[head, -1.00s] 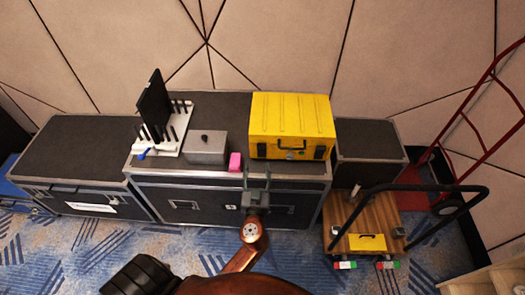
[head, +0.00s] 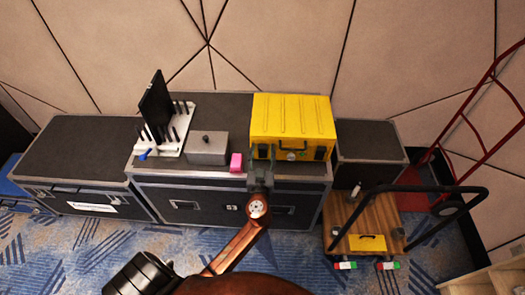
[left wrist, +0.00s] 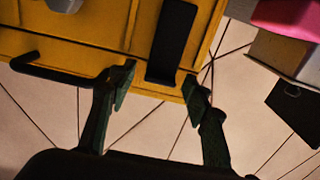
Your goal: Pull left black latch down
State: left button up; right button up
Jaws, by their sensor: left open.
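The yellow case (head: 292,115) stands on a black flight case with its front toward me. Its left black latch (head: 262,151) is on the front face, left of the carrying handle (head: 291,153). In the left wrist view the latch (left wrist: 174,40) is a long dark bar, and the handle (left wrist: 60,72) is to its left. My left gripper (head: 261,164) is open just in front of the latch. In the left wrist view the fingers of this gripper (left wrist: 158,86) stand on either side of the latch's near end; contact cannot be told. My right gripper is not in view.
A pink block (head: 236,162) and a grey box (head: 207,148) sit left of the yellow case. A white rack (head: 172,150) with a dark panel stands farther left. A wooden cart (head: 370,215) with a black push bar is at the right.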

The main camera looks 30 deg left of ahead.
pick_arm(q)
jog(key=shift+c, duration=0.5)
grip_shut()
